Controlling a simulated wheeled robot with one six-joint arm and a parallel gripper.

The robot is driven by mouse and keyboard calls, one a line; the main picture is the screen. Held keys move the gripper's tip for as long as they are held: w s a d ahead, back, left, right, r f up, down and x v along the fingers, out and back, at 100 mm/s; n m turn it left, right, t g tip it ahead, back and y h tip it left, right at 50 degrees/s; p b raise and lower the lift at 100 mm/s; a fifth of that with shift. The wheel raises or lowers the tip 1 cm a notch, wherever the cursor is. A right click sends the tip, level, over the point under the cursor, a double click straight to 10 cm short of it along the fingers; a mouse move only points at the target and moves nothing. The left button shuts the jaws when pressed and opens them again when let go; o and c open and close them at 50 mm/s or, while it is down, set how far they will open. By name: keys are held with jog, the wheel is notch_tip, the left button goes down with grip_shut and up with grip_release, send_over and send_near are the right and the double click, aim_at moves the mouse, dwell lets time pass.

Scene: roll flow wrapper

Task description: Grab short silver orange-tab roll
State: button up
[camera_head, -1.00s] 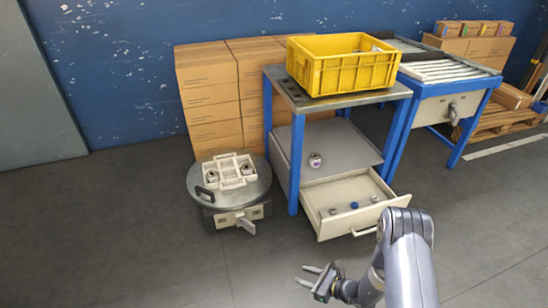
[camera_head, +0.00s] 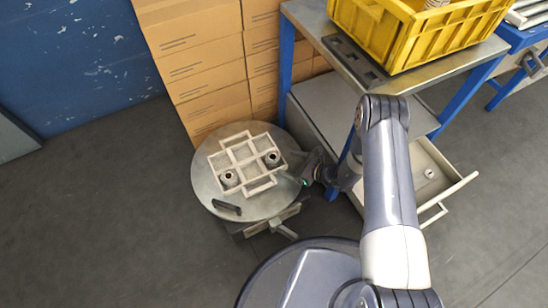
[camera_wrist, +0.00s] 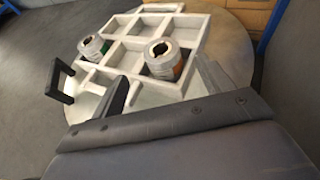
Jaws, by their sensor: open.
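A light tray (camera_head: 247,162) with square compartments lies on a round metal turntable (camera_head: 213,205). Two short silver rolls stand in separate compartments. The roll nearer my gripper (camera_head: 272,159) shows an orange-brown patch on its side in the wrist view (camera_wrist: 164,62). The other roll (camera_head: 229,179) is at the left in the wrist view (camera_wrist: 92,47), with a darker greenish patch. My gripper (camera_head: 300,174) is open and empty at the right edge of the turntable. In the wrist view, its fingers (camera_wrist: 162,92) point at the nearer roll, apart from it.
A black handle (camera_head: 227,207) rises at the turntable's front edge. The blue-legged table (camera_head: 410,80) with a yellow crate (camera_head: 402,40) and open drawer (camera_head: 440,160) stands close at right. Stacked cartons (camera_head: 200,70) stand behind. Floor at left is clear.

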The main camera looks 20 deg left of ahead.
aim_at(270, 156)
jog(key=x, duration=0.2)
jog(key=shift+w+a, duration=0.15)
jog(key=shift+a, duration=0.2)
jog(key=shift+b+x, duration=1)
jog(key=shift+x, duration=1.7)
jog(key=c, duration=1.1)
